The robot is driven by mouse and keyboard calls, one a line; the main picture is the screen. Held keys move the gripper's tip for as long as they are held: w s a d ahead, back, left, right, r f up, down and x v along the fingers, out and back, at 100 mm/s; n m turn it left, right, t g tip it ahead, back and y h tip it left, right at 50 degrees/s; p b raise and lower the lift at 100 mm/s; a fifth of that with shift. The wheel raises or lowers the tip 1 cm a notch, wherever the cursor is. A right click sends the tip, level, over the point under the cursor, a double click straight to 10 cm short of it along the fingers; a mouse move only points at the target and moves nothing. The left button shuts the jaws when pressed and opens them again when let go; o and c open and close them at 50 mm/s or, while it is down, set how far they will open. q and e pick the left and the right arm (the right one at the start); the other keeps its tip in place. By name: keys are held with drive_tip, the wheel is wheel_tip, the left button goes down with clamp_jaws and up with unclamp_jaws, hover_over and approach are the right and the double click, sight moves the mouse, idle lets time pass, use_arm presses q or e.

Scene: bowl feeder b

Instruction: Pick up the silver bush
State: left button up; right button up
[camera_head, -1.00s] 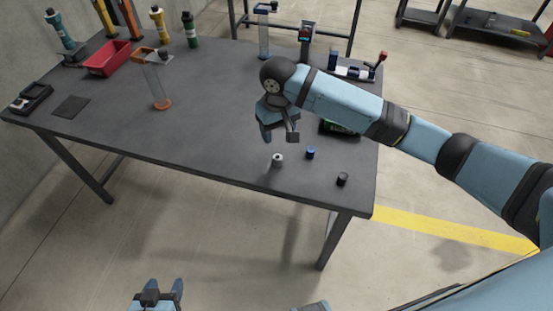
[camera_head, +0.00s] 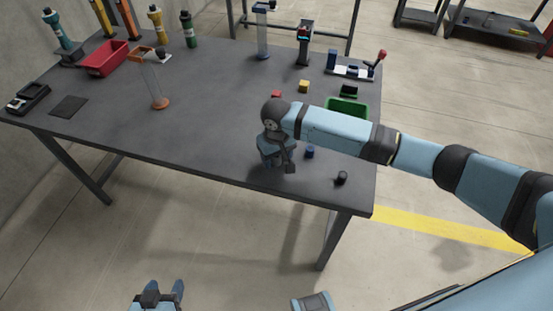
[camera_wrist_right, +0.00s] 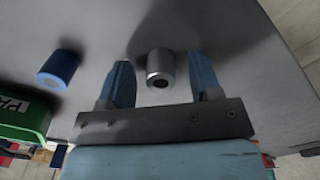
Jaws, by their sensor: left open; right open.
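My right gripper is open. My left gripper (camera_head: 156,294) is open and empty at the bottom of the head view, off the table.
A blue bush (camera_head: 310,153) stands close right of my right gripper, also in the wrist view (camera_wrist_right: 59,68). A black bush (camera_head: 341,178) is near the front right corner. A green bin (camera_head: 347,107) is behind my right arm. A red bin (camera_head: 106,58) stands far left.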

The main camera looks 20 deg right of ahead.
drive_tip(key=c, duration=1)
drive_tip(key=shift+r, duration=0.1)
